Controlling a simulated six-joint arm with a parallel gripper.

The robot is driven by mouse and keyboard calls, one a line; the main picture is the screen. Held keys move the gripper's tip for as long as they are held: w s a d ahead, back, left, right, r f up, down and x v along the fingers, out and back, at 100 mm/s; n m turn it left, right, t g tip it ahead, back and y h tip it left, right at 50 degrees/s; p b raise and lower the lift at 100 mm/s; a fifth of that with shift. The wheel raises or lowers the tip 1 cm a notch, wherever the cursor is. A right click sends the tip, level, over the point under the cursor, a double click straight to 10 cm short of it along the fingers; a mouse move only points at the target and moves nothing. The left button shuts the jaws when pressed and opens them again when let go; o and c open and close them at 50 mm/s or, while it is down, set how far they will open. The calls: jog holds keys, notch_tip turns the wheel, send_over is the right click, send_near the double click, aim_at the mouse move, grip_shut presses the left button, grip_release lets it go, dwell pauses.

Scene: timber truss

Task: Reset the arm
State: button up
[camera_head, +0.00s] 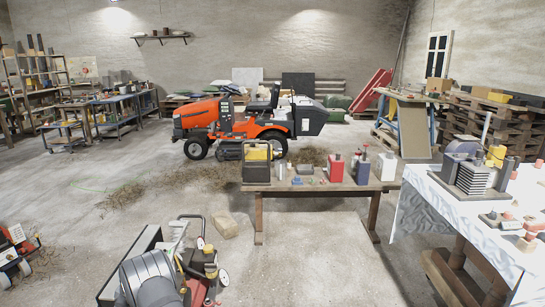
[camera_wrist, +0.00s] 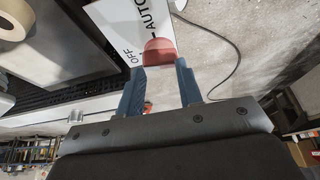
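In the wrist view my gripper (camera_wrist: 160,66) has two blue fingers standing apart, with a gap between them. A red knob (camera_wrist: 159,49) shows at the far end of the gap, just past the fingertips. I cannot tell whether a fingertip touches it. The knob stands in front of a white label plate (camera_wrist: 128,24) with the words OFF and AUTO. Nothing else shows between the fingers. I cannot make out my gripper in the head view.
A grey and black body lies left of the label plate, with a tan ring-shaped part (camera_wrist: 14,20). A dark cable (camera_wrist: 232,62) curves on the right. In the head view a wooden table (camera_head: 318,187) holds tools; a cloth-covered table (camera_head: 440,212) stands right. An orange tractor (camera_head: 235,120) stands behind.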

jog(key=shift+s+f, duration=0.15)
jog(key=shift+f, duration=0.1)
